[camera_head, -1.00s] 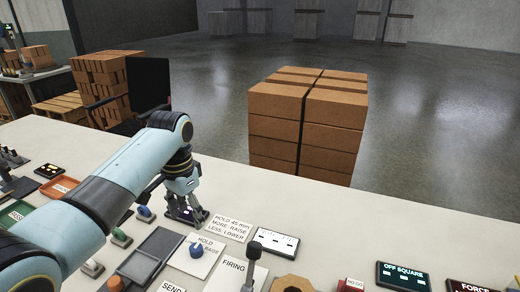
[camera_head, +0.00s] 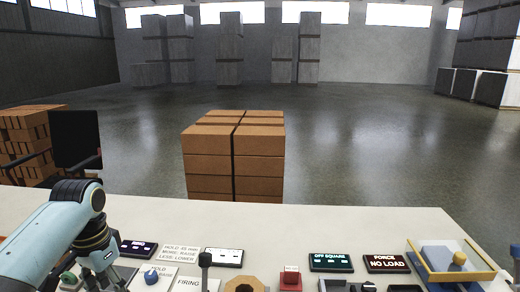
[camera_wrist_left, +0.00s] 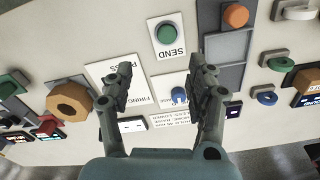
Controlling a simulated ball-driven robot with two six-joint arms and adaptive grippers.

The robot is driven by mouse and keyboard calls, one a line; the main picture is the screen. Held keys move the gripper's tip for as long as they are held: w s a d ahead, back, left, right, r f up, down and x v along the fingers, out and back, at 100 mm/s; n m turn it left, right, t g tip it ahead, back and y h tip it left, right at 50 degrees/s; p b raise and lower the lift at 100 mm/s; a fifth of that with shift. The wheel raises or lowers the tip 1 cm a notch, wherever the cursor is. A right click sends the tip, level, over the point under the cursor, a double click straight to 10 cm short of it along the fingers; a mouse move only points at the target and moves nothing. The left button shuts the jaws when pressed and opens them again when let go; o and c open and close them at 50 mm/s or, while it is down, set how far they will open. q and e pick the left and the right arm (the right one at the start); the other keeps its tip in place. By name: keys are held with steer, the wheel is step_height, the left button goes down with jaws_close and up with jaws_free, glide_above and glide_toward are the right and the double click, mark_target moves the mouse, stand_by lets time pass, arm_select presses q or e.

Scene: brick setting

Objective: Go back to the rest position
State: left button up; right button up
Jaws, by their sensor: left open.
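My left arm comes in from the left in the head view, with its gripper (camera_head: 100,282) low at the bottom left, over the near part of the bench. In the left wrist view the two fingers of this gripper (camera_wrist_left: 160,72) are spread apart with nothing between the tips. The view between them looks down on a card with a blue knob (camera_wrist_left: 178,95) and a green SEND button (camera_wrist_left: 166,34). The fingers look clear of both. My right gripper is in neither view.
The white bench (camera_head: 330,225) is clear along its far side. Its near side holds a blue knob (camera_head: 151,276), an upright black lever (camera_head: 205,262), small displays (camera_head: 330,262) and a yellow-rimmed tray (camera_head: 478,266).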

arm_select(q)
steer(key=s+d+r+n+t, duration=0.1)
steer(key=s+r, duration=0.2)
steer(key=s, duration=0.6)
steer(key=s+d+r+n+t+y, duration=0.1)
steer(key=s+r, duration=0.1)
steer(key=s, duration=0.6)
steer(key=s+d+r+n+t, duration=0.1)
steer(key=s+r+t, duration=0.15)
steer(key=s, duration=0.65)
step_height(320, 180, down, 31)
steer(key=s+a+g+b, duration=0.2)
steer(key=b, duration=0.4)
steer(key=s+a+f+g+b, duration=0.1)
steer(key=s+f+b, duration=0.3)
steer(key=s+f, duration=1.4)
step_height(320, 180, down, 3)
steer(key=shift+s+a+f, duration=0.15)
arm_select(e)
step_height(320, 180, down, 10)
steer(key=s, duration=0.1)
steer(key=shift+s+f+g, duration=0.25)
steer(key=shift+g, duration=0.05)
arm_select(q)
steer(key=shift+g, duration=0.35)
steer(key=shift+c, duration=0.2)
